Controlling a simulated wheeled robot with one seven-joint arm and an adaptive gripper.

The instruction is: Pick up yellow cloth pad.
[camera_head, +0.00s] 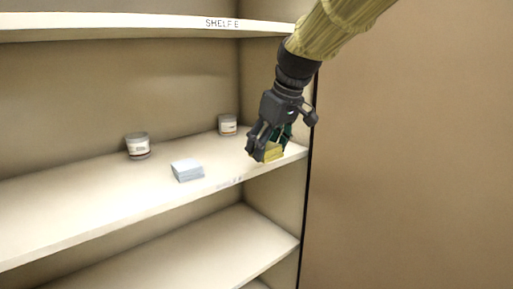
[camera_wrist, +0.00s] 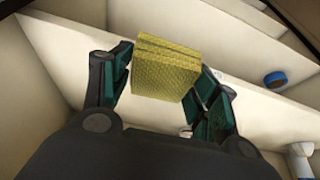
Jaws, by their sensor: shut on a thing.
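The yellow cloth pad (camera_wrist: 166,66) is a thick, folded, textured block between the fingers in the wrist view. My gripper (camera_wrist: 160,82) is shut on it, with a dark green finger pad at each side. In the head view, my gripper (camera_head: 268,147) is at the right end of the middle shelf, near its front edge. Part of the yellow pad (camera_head: 273,153) shows below the fingers; the rest is hidden by them. I cannot tell whether the pad still touches the shelf.
On the middle shelf (camera_head: 75,208) stand a light blue-white stack (camera_head: 187,170), a labelled jar (camera_head: 138,146) and another jar (camera_head: 228,125). A shelf above (camera_head: 130,27) and one below (camera_head: 215,250) bound the space. A blue round thing (camera_wrist: 275,79) shows at right in the wrist view.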

